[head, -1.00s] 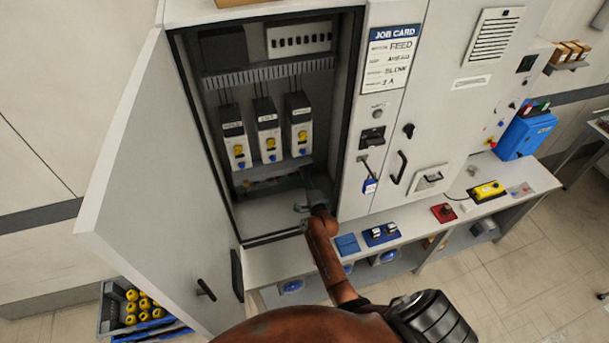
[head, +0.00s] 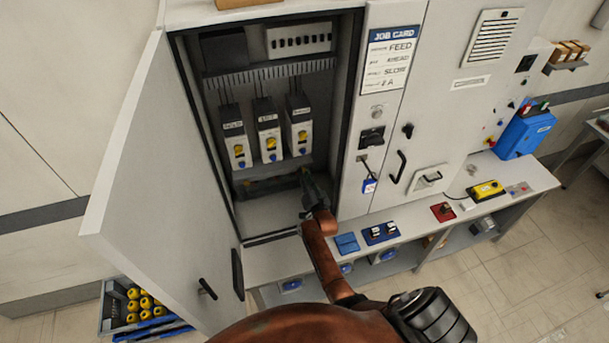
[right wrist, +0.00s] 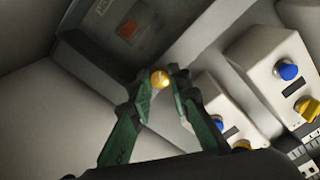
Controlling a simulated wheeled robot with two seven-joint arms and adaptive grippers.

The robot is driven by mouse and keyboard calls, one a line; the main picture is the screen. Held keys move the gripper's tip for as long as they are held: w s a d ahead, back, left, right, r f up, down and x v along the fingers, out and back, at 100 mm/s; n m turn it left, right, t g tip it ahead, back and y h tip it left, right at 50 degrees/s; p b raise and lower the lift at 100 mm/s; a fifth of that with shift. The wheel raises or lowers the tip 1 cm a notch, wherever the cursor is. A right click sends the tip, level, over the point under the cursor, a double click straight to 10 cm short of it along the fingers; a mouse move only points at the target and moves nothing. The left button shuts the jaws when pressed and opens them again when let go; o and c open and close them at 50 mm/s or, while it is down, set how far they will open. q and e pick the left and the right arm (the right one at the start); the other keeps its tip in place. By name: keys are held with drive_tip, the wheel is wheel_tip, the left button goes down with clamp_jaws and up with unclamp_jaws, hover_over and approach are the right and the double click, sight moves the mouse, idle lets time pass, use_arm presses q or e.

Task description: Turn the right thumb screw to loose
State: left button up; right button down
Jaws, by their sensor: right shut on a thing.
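A round brass-coloured knob, the right thumb screw (right wrist: 160,79), sits between the fingertips of my right gripper (right wrist: 159,84) in the right wrist view. The fingers are closed in on its two sides. In the head view my right gripper (head: 306,176) reaches into the open cabinet, just below the rightmost drive module, at the right end of a dark bar (head: 265,187). The screw is hidden there behind the gripper, and I cannot tell how far it is turned. My left gripper is out of view.
Three white modules (head: 269,146) with yellow and blue knobs hang just above the gripper. The cabinet's right wall is close beside my arm. The open door (head: 150,190) stands at left. The cabinet floor (head: 265,212) is clear.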

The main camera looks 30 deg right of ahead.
drive_tip(key=n+b, duration=0.1)
drive_tip(key=n, duration=0.7)
drive_tip(key=shift+f+n, duration=0.1)
drive_tip(key=shift+n, duration=0.3)
idle(0.4)
drive_tip(key=c, duration=1.8)
unclamp_jaws()
drive_tip(key=shift+d, duration=0.1)
drive_tip(key=v, duration=1.2)
